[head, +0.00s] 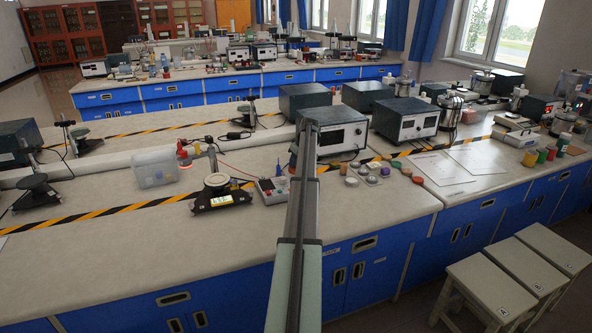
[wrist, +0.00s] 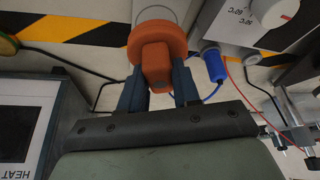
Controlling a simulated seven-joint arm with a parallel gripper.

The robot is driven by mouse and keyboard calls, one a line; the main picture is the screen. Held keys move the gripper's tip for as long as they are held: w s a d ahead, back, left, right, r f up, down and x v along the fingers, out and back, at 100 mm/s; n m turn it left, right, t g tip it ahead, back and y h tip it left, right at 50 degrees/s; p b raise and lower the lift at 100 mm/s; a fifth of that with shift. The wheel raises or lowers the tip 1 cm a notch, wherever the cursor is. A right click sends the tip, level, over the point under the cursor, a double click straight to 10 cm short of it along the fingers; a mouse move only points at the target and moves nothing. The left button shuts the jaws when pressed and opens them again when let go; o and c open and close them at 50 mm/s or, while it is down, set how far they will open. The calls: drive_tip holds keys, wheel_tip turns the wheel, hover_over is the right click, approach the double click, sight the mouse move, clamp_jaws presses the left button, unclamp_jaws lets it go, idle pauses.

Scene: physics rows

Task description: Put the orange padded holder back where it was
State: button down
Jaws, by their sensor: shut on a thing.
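The orange padded holder (wrist: 150,42) is in the upper middle of the wrist view, between the two dark fingers of my gripper (wrist: 158,76). My gripper is shut on its narrower lower part. A pale round shape (wrist: 155,12) shows just beyond the holder, cut off by the top edge; I cannot tell whether they touch. In the head view my own arm reaches over the middle bench and hides the gripper and nearly all of the holder.
A heater box (wrist: 30,125) stands close on the left of the wrist view, and a dial unit (wrist: 250,20) at upper right. In the head view, instrument boxes (head: 340,138), small jars (head: 372,178) and a red-knobbed meter (head: 272,190) surround the arm. The front left bench (head: 120,255) is clear.

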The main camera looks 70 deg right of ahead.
drive_tip(key=shift+f, duration=1.85)
drive_tip(key=shift+f, duration=0.15)
drive_tip(key=c, duration=0.8)
unclamp_jaws()
drive_tip(key=v, duration=1.2)
